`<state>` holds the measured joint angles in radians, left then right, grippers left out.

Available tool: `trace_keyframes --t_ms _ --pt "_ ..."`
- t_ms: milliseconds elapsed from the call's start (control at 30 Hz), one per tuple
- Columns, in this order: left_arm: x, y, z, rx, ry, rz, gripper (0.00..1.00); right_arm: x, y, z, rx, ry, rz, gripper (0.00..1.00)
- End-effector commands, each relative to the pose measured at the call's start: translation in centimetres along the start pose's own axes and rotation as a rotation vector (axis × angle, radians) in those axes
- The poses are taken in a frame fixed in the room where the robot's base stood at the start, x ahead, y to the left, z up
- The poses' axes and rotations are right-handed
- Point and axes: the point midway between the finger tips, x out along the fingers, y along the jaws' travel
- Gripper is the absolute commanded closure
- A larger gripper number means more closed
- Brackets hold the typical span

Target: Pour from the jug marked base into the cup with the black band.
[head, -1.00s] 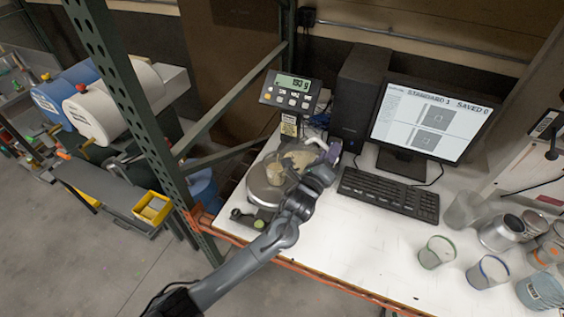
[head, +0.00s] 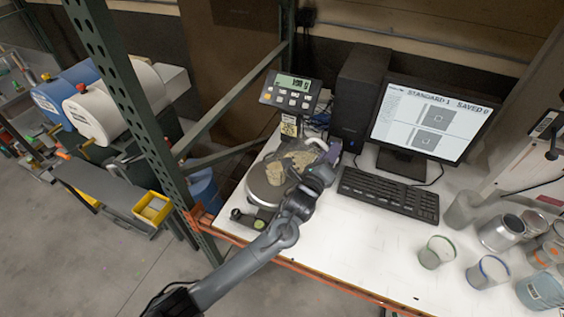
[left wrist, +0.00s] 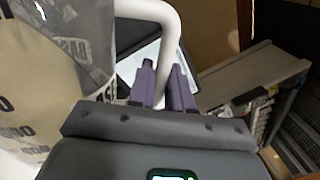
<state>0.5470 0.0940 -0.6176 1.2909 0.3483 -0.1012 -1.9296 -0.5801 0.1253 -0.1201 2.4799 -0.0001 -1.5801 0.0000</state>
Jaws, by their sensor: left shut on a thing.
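My left gripper (head: 333,154) is shut on the white handle of the jug (head: 300,158). In the left wrist view, its purple fingers (left wrist: 165,87) close around the handle (left wrist: 165,25), and the clear jug wall (left wrist: 72,38) carries dark lettering reading like "BASE". The jug is held tilted above the scale, with beige contents in it. A cup with beige stuff (head: 275,173) is on the round scale plate (head: 258,190), to the left of the jug. I cannot make out its band or whether a stream is falling. My right gripper does not show.
The scale display (head: 291,90) stands behind the plate, its digits blurred. A keyboard (head: 389,194) and monitor (head: 420,120) are to the right. A green-banded cup (head: 437,252), a blue-banded cup (head: 488,272) and several cans crowd the right end. The front middle of the bench is clear.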

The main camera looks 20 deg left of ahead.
Motion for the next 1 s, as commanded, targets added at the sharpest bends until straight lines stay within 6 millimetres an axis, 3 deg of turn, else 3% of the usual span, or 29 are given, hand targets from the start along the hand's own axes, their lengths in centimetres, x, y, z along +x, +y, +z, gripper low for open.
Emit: trace_keyframes --t_ms 67,133,467,833,1000 --pt "0.1 -0.3 -0.8 0.117 0.022 -0.005 1.0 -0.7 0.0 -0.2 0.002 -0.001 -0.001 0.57" --pt "-0.1 1.2 -2.9 0.214 0.04 -0.003 1.0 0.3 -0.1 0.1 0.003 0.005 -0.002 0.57" --pt "-0.2 1.4 -3.7 0.27 0.05 -0.004 1.0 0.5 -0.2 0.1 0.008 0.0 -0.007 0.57" --pt "-0.6 3.3 -7.5 0.41 0.078 -0.004 1.0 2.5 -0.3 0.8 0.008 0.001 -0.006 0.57" --pt "-0.6 3.5 -9.5 0.565 0.107 -0.003 1.0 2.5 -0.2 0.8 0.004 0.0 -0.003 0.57"
